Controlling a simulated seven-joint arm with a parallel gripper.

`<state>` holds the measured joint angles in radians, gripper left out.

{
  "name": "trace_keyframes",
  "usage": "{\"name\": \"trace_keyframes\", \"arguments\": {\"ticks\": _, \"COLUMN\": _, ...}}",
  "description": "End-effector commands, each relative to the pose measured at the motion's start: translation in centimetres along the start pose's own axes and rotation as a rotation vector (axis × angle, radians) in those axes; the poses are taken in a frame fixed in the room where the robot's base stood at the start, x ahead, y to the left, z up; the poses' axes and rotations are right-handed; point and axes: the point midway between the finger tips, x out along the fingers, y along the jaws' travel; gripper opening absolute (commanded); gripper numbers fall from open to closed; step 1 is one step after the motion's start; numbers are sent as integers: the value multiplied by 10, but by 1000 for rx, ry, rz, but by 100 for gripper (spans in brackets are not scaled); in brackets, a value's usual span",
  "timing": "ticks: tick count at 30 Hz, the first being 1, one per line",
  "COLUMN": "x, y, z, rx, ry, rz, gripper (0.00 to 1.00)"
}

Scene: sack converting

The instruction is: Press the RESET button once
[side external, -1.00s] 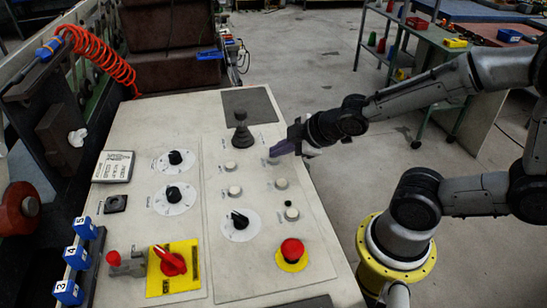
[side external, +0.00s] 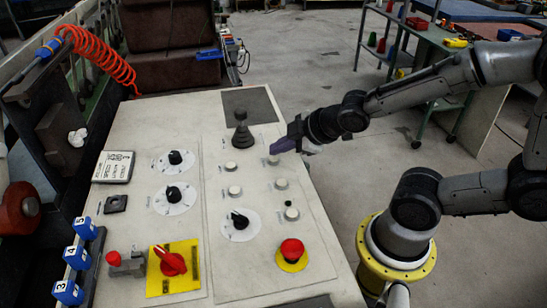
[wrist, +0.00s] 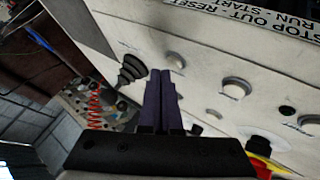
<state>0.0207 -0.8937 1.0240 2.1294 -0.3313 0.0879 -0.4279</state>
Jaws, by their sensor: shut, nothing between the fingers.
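The sloped control panel (side external: 215,275) carries several pale round push buttons. The nearest to my fingertips is the upper right button (side external: 273,160). Others are the upper left button (side external: 231,167), middle left button (side external: 235,191), middle right button (side external: 281,184) and lower right button (side external: 291,214). Their labels are too small to read in the side view. In the wrist view, a label strip (wrist: 265,12) includes the word RESET, but I cannot tell which button it names. My gripper (side external: 272,147) is shut and empty, its purple fingers just above the upper right button. The fingers also show in the wrist view (wrist: 160,75).
A black joystick (side external: 241,130) stands left of my fingers. A red mushroom button (side external: 292,250), a black selector dial (side external: 239,220) and a red rotary switch (side external: 171,262) sit nearer the front. Open floor lies right of the panel.

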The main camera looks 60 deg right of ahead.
Motion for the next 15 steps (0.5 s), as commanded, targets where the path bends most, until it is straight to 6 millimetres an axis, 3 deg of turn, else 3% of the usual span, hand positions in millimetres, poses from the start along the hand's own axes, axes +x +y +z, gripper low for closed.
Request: {"name": "trace_keyframes", "arguments": {"ticks": 15, "x": -5, "y": 4, "z": -4, "rx": -1, "ry": 1, "rz": 1, "gripper": 0}}
